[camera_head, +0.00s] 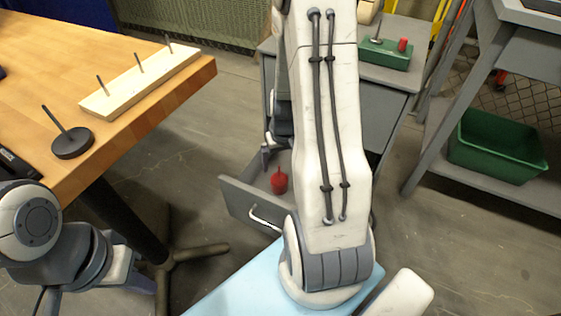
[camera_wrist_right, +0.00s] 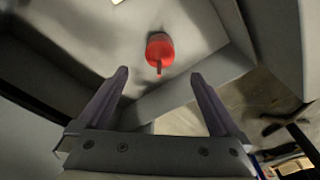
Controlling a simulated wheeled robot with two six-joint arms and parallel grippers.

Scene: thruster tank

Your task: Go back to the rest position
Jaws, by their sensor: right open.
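My right gripper (camera_wrist_right: 159,75) is open and empty, its two dark fingers apart in the wrist view. In the head view it shows partly behind my right arm, over the open grey drawer (camera_head: 235,202). A red object with a thin stem (camera_head: 279,181) sits in the drawer. In the right wrist view the red object (camera_wrist_right: 159,48) lies beyond the fingertips, apart from them. Part of my left arm shows at the lower left of the head view; its gripper is not visible.
A wooden table (camera_head: 130,55) at left bears a pegged wooden board (camera_head: 140,84) and a black disc with a rod (camera_head: 73,143). A green tray (camera_head: 386,53) with a red piece stands on the grey cabinet. A green bin (camera_head: 500,147) sits on the right shelf.

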